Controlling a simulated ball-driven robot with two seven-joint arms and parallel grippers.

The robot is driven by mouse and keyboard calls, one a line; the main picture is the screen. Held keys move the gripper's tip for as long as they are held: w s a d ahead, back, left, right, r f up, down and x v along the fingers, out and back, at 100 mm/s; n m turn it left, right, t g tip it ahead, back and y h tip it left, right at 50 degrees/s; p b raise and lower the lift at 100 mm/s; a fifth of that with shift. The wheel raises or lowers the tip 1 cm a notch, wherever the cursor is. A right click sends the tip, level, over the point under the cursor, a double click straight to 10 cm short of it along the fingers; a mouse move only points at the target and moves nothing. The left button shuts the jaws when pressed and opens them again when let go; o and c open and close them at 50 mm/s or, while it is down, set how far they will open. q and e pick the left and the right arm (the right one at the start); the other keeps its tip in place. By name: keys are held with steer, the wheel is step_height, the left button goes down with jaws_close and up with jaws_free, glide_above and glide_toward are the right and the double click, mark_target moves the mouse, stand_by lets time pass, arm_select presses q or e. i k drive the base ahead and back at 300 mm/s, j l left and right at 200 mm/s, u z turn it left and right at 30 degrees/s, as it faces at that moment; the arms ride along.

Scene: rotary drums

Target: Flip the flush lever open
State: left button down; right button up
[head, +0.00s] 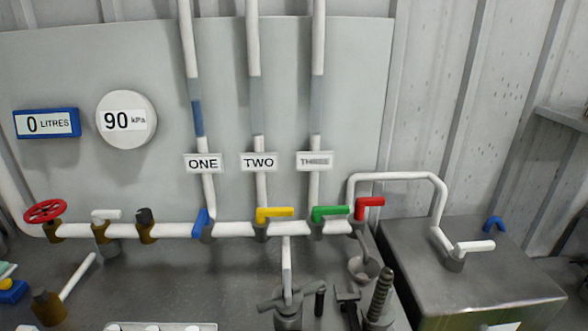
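No lever carries a readable "flush" label, so I cannot tell for sure which one is the flush lever. A red lever (370,202) sits at the right end of the white pipe, pointing right, above a spout and small grey cup (364,267). A blue lever (200,221) stands steeply tilted across the pipe under ONE. A yellow lever (275,213) under TWO and a green lever (331,212) under THREE lie along the pipe. A white lever (474,247) sits on the metal box at right. Neither of my grippers is in view.
A red handwheel (45,210) and brass fittings (147,224) line the pipe's left. Grey hardware (288,303) and a threaded post (380,293) stand at the front middle. A metal box (480,285) fills the right.

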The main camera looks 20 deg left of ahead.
mark_target(98, 216)
steer(key=u, duration=1.7)
steer(key=i+j, duration=0.15)
steer(key=j, duration=0.2)
steer(key=i+j, duration=0.15)
steer(key=j, duration=0.2)
steer(key=i+j, duration=0.15)
steer(key=j, duration=0.2)
steer(key=i+j, duration=0.15)
steer(key=j, duration=0.2)
steer(key=i+j, duration=0.15)
steer(key=j, duration=0.2)
steer(key=z, duration=1.65)
